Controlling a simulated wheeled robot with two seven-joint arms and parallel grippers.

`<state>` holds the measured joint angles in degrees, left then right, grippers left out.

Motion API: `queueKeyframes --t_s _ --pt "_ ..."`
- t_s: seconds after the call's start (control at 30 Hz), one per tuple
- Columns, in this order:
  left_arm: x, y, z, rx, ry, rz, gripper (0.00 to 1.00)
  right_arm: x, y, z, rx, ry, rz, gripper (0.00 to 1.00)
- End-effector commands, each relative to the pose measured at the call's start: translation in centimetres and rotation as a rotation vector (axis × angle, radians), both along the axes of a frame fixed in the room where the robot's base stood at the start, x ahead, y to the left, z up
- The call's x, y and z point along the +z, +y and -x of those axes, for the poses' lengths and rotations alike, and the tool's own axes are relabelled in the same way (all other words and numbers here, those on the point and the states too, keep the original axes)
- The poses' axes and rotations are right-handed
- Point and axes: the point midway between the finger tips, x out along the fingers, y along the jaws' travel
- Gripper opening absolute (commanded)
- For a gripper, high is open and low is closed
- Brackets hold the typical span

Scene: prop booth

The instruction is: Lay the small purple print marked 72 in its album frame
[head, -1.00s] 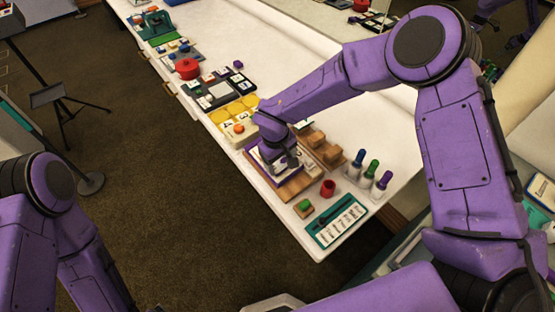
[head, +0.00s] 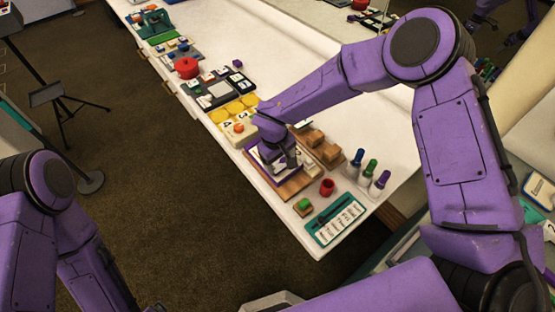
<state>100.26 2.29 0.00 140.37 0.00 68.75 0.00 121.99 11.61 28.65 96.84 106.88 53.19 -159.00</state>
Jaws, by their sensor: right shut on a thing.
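My right gripper (head: 288,163) is over a brown wooden board (head: 291,190) near the front end of the white table, low and close to its surface. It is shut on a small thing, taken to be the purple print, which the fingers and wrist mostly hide. White and purple edges of a flat piece (head: 256,163) show at the left of the gripper, on the board. I cannot tell whether these edges belong to the album or the print, and no number 72 is readable. My left gripper is not in view; only its arm shows at the lower left.
Wooden blocks (head: 322,148) stand right of the gripper. Beyond are blue, green and purple-topped pegs (head: 371,166). The table's right side is clear.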

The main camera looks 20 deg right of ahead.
Motion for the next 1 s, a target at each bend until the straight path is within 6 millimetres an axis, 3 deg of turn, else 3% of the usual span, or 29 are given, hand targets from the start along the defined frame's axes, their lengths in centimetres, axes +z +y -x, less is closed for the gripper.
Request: queueKeyframes --t_s 0.03,0.1,0.37,0.47,0.8,1.0 --pt "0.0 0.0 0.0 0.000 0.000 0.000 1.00 0.0 0.0 0.0 0.000 0.000 0.000 0.78" --pt "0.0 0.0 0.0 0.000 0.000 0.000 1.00 0.0 0.0 0.0 0.000 0.000 0.000 1.00" --pt "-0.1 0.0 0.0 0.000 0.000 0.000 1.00 0.3 0.0 0.0 -0.001 -0.002 -0.001 1.00" --pt "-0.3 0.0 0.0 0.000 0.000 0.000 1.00 1.8 0.2 0.0 -0.002 -0.004 -0.002 1.00" --pt "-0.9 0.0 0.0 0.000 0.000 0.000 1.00 9.2 1.2 0.5 -0.002 -0.003 -0.002 1.00" --pt "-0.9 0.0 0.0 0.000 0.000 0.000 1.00 10.5 1.4 0.7 0.000 -0.001 0.000 1.00"
